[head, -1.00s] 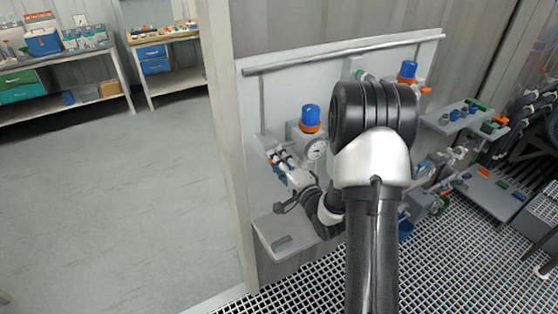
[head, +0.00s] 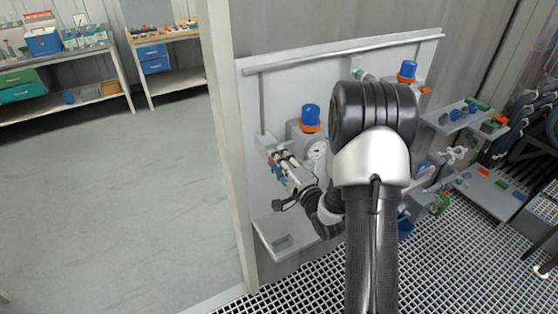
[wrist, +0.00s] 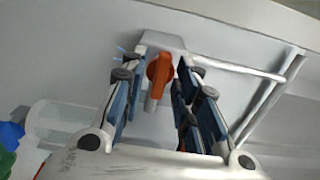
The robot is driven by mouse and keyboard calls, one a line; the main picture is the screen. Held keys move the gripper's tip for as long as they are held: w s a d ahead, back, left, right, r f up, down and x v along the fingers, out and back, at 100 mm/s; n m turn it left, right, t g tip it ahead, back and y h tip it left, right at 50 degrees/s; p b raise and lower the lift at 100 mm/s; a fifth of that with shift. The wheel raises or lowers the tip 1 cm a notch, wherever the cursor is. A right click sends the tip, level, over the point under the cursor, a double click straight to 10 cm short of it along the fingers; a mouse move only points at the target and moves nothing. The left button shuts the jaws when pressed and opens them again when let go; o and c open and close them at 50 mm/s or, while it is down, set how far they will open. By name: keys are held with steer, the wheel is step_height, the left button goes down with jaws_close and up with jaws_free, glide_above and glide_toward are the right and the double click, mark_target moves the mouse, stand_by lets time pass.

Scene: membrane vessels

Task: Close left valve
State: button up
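The left valve shows in the wrist view as an orange handle (wrist: 160,68) on a light grey fitting (wrist: 158,42) on the white panel. A grey stub points down from the handle. My gripper (wrist: 158,82) is open, with one blue-padded finger on each side of the handle and a gap to it on both sides. Whether a fingertip touches the fitting behind it, I cannot tell. In the head view my gripper (head: 284,166) is at the panel's left side, left of a round gauge, and mostly hides the valve.
Blue-capped regulators (head: 311,116) and (head: 408,71) stand on the panel (head: 285,88). A pipe (head: 340,54) runs along its top. A small shelf (head: 262,228) juts out below my gripper. More fittings are at right. A clear cylinder (wrist: 62,121) lies left in the wrist view.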

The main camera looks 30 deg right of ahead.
steer(key=shift+s, duration=0.1)
steer(key=s, duration=1.1)
steer(key=shift+s+d, duration=0.2)
steer(key=shift+s, duration=0.2)
steer(key=a+r+n+g+h, duration=0.35)
steer(key=r+n+g, duration=0.3)
steer(key=n, duration=0.35)
steer(key=s+a+r+n+g+y, duration=0.1)
steer(key=s+a+r+n+g, duration=0.1)
steer(key=s+a, duration=0.4)
steer(key=s+a+r+n+g+y, duration=0.2)
steer(key=s+a+n+g, duration=0.3)
steer(key=s, duration=1)
steer(key=a, duration=0.2)
steer(key=shift+s+a+r+n, duration=0.15)
steer(key=shift+s+a+n, duration=0.15)
steer(key=shift+s+n, duration=0.1)
